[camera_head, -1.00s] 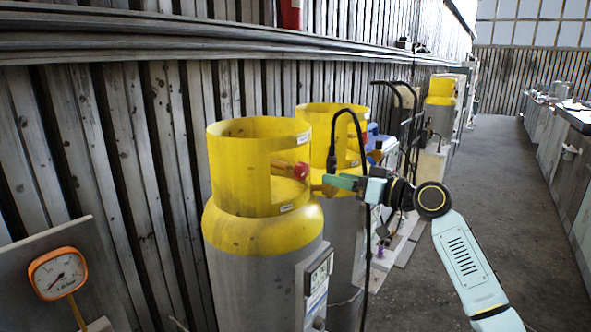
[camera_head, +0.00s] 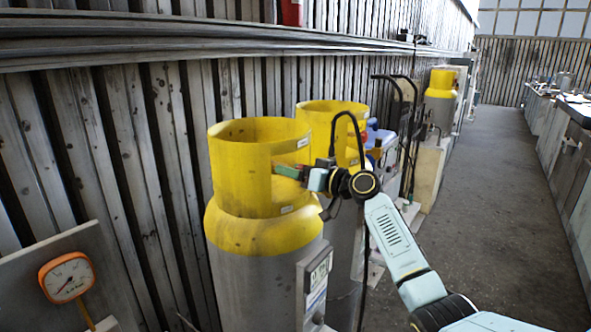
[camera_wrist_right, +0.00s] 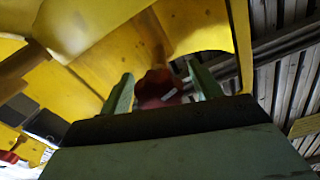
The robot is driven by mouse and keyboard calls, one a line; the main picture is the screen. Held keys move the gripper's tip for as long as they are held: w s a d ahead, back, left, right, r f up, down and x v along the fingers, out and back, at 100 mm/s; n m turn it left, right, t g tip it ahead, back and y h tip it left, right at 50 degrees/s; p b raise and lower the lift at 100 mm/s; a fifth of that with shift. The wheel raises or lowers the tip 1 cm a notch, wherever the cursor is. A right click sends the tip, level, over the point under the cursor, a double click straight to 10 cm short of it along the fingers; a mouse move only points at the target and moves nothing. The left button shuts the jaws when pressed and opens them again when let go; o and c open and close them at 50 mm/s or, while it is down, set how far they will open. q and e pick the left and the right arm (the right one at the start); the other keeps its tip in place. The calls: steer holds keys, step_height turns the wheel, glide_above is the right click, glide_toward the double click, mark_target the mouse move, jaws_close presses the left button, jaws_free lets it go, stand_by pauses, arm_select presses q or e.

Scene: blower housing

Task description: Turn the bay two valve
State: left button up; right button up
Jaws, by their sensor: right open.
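A yellow-topped grey gas cylinder (camera_head: 262,235) stands nearest, its collar cut open at the right. My right gripper (camera_head: 288,171) reaches into that opening from the right, and its green fingers hide the valve in the head view. In the right wrist view a dark red valve knob (camera_wrist_right: 158,88) sits between the two open green fingers of my right gripper (camera_wrist_right: 162,84), with brass behind it and the yellow collar around. Contact with the knob cannot be told. My left gripper is not in view. No bay number is readable.
A second yellow-topped cylinder (camera_head: 333,122) stands close behind. A label box with a display (camera_head: 316,285) is on the near cylinder's front right. An orange-rimmed gauge (camera_head: 67,277) is at the lower left. A black hose (camera_head: 361,140) hangs near my wrist. The floor aisle (camera_head: 480,200) is clear.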

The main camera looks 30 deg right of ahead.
steer(key=shift+c, duration=0.4)
steer(key=c, duration=0.9)
